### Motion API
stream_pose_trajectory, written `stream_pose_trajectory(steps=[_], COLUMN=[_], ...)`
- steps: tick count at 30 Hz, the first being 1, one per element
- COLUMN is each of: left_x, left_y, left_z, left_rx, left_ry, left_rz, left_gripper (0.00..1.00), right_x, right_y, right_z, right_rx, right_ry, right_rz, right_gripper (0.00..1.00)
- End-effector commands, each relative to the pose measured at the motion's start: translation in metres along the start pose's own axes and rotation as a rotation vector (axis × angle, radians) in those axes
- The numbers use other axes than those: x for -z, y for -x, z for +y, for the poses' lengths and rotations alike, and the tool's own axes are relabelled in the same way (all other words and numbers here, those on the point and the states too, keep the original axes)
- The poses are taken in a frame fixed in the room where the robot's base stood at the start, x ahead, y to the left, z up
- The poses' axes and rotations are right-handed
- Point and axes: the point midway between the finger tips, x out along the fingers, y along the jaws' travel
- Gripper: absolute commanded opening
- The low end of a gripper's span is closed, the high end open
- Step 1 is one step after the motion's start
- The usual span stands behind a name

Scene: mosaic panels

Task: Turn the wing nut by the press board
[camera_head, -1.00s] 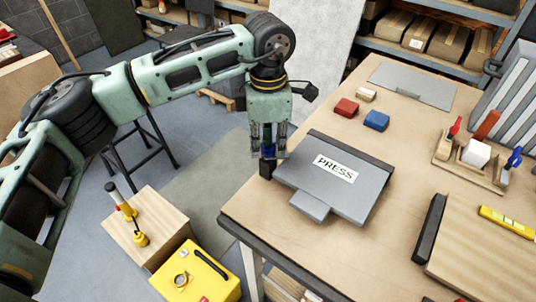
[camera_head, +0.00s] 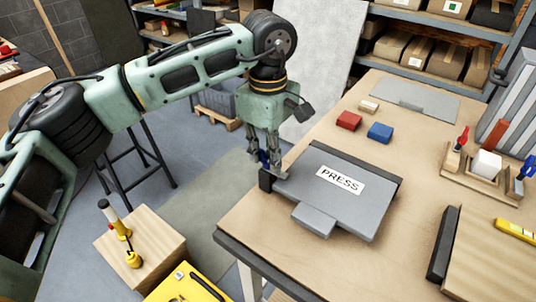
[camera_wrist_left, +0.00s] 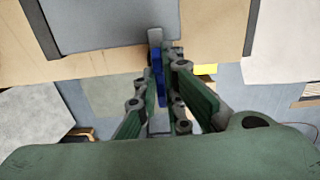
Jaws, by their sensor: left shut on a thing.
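The grey press board (camera_head: 335,207), labelled PRESS, lies at the left edge of the workbench. My left gripper (camera_head: 271,168) points down there and is shut on the wing nut. In the left wrist view, the blue wing nut (camera_wrist_left: 158,78) shows between the fingers of my left gripper (camera_wrist_left: 164,62), partly hidden by them. The grey board (camera_wrist_left: 110,22) is just beyond the fingertips. My right gripper is not in view.
Red (camera_head: 349,121) and blue (camera_head: 380,132) blocks lie behind the board on the workbench (camera_head: 290,243). A tool rack (camera_head: 480,185) stands to the right. A wooden box (camera_head: 140,255) and a yellow case (camera_head: 185,288) are at lower left.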

Motion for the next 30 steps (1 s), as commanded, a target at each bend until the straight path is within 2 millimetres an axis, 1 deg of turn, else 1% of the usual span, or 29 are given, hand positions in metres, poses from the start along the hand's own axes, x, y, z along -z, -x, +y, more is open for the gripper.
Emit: stream_pose_trajectory(steps=[16,17,23,30], left_x=[0.0001,0.0001,0.0001,0.0001], left_y=[0.0023,0.0023,0.0015,0.0006], left_z=[0.0011,0.0011,0.0008,0.0004], left_rx=[-0.006,-0.006,-0.004,-0.002], left_ry=[-0.025,-0.025,-0.024,-0.023], left_rz=[0.0,0.0,0.0,0.0], left_gripper=[0.0,0.09,0.27,0.27], right_x=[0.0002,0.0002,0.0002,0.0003], right_y=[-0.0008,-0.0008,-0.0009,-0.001], right_z=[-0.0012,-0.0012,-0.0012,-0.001], right_rx=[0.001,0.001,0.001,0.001], right_ry=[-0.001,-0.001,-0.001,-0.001], right_rz=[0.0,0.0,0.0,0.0], right_gripper=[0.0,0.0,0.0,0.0])
